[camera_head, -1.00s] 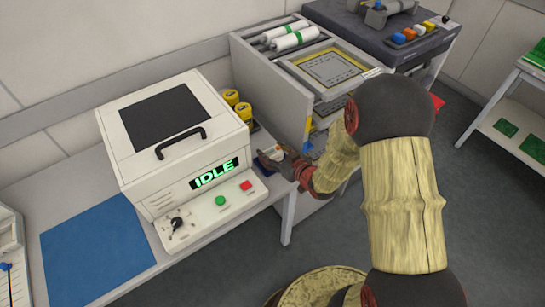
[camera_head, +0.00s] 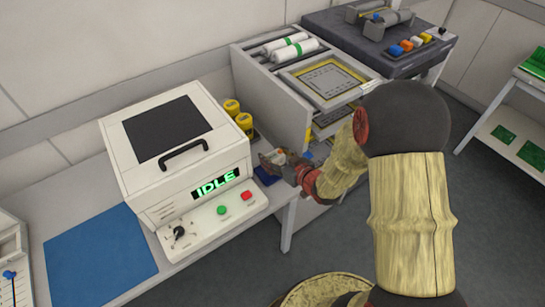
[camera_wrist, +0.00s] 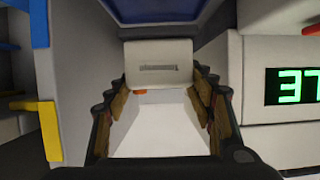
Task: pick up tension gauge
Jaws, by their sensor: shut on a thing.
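In the head view my gripper (camera_head: 273,163) is small, at the right end of the bench beside the white IDLE machine (camera_head: 190,150). The gauge is mostly hidden by the fingers there. A dark blue patch (camera_head: 265,176) lies by the gripper; blue also shows beyond the gauge in the wrist view.
Yellow reels (camera_head: 244,121) stand behind the gripper. The grey feeder trolley (camera_head: 270,95) with rollers and a framed tray is close on the right. A blue mat (camera_head: 98,258) lies on the left of the bench. The IDLE display (camera_wrist: 295,86) shows upside down in the wrist view.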

